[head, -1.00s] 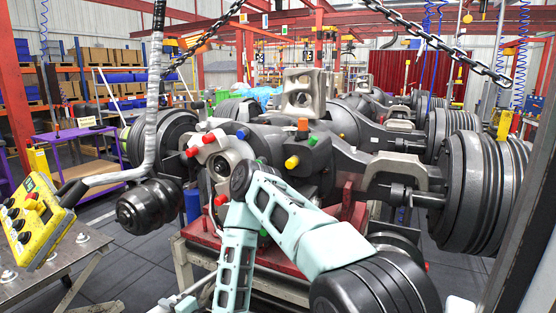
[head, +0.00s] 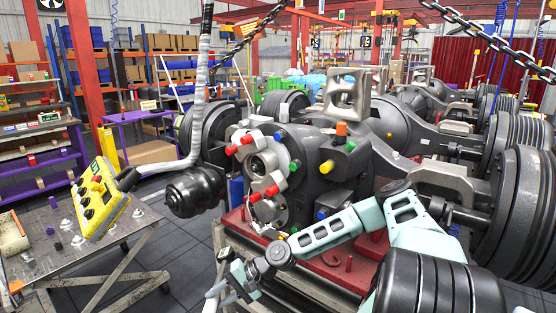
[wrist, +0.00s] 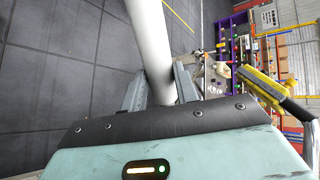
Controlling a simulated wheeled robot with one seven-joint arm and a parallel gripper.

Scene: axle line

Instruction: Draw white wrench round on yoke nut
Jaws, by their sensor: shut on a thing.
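My gripper (wrist: 166,90) is shut on the white wrench (wrist: 150,35), a smooth white shaft running up between its jaws in the wrist view. In the head view my gripper (head: 240,284) is low, below and left of the yoke, with a short white piece of the wrench (head: 213,292) showing beside it. The grey yoke (head: 262,165) with red caps faces me at the front of the big axle. The yoke nut is not clearly made out. The wrench appears apart from the yoke, and its far end is cut off in both views.
A metal table (head: 75,245) with a yellow button pendant (head: 100,190) stands at left. The axle rests on a red stand (head: 330,262). Dark floor is clear between table and stand.

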